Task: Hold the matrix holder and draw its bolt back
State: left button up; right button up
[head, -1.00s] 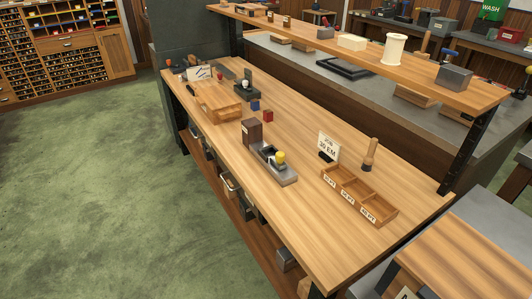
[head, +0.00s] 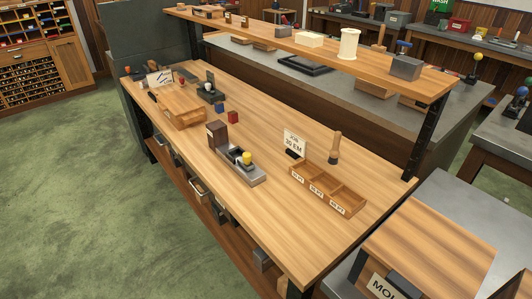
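A long grey metal device (head: 239,168) lies on the wooden bench (head: 240,230), with an upright dark brown block (head: 217,135) at its left end and a yellow knob (head: 246,158) on top. It may be the matrix holder, but I cannot tell for sure. A smaller dark device (head: 210,94) with a pale knob sits farther back on the bench. No bolt can be made out clearly at this distance. Neither of my grippers is in view.
A blue cube (head: 219,108) and a red cube (head: 233,117) lie behind the grey device. A compartment tray (head: 327,187), a "30 EM" card (head: 294,142) and a wooden-handled tool (head: 335,147) stand to its right. The bench's front middle is clear, with green floor to the left.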

aim_at(245, 161)
jog(key=i+j+z, duration=0.15)
jog(key=z, duration=0.25)
jog(key=i+j+z, duration=0.15)
jog(key=j+z, duration=0.7)
jog(key=i+l, duration=0.05)
